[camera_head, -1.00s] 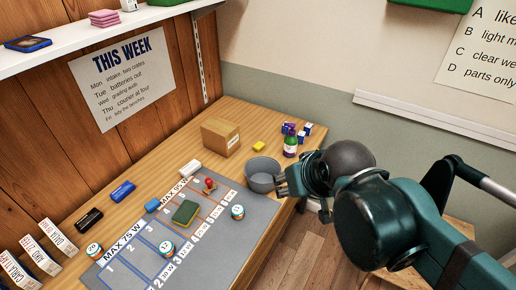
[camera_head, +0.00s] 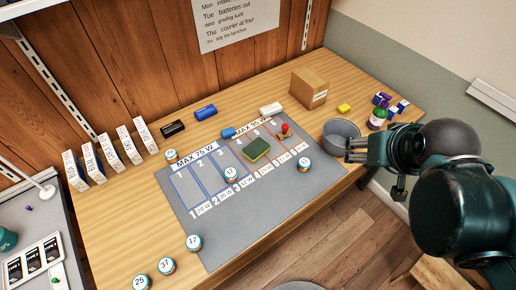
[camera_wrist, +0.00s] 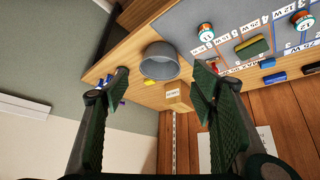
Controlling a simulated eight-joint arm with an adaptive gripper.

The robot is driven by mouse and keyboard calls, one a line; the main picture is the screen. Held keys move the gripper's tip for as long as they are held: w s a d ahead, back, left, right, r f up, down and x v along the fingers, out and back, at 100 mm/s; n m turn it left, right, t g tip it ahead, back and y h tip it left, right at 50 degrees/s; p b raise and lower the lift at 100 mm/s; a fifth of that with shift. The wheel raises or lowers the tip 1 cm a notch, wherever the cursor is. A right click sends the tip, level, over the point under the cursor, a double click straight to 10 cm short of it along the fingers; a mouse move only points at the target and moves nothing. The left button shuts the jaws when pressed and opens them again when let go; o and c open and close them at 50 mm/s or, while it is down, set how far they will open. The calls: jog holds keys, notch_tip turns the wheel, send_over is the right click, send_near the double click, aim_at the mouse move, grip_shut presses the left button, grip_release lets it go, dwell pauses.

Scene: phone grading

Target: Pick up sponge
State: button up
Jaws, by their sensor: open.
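A sponge (camera_head: 257,150), dark green on top with a yellow lower layer, lies on the grey mat (camera_head: 222,222) between printed lanes. It also shows at the upper right of the wrist view (camera_wrist: 251,47). My gripper (camera_head: 352,150) is at the right, beside the grey bowl (camera_head: 341,136) at the table's right edge, well apart from the sponge.
A red-topped object (camera_head: 285,130) and numbered round tins (camera_head: 304,165) stand near the sponge. A cardboard box (camera_head: 309,88), a yellow block (camera_head: 344,108) and a purple-green bottle (camera_head: 377,118) stand behind the bowl. White upright boxes (camera_head: 113,154) line the left.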

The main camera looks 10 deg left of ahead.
jog(key=w+a+n+g+p, duration=0.2)
jog(key=w+a+n, duration=0.4)
jog(key=n, duration=0.1)
jog(key=n+g+h+p, duration=0.1)
jog(key=n+g+p, duration=0.35)
jog(key=n, duration=1.65)
send_over(255, 147)
jog(key=shift+t, duration=0.45)
jog(key=f, duration=1)
jog(key=s+f, duration=0.1)
jog(key=f, duration=0.5)
jog(key=shift+a, duration=0.15)
jog(key=shift+a+f, duration=0.2)
jog(key=shift+f, duration=0.1)
jog(key=shift+f, duration=0.15)
jog(key=shift+w+d+f, duration=0.15)
jog(key=shift+f, duration=1)
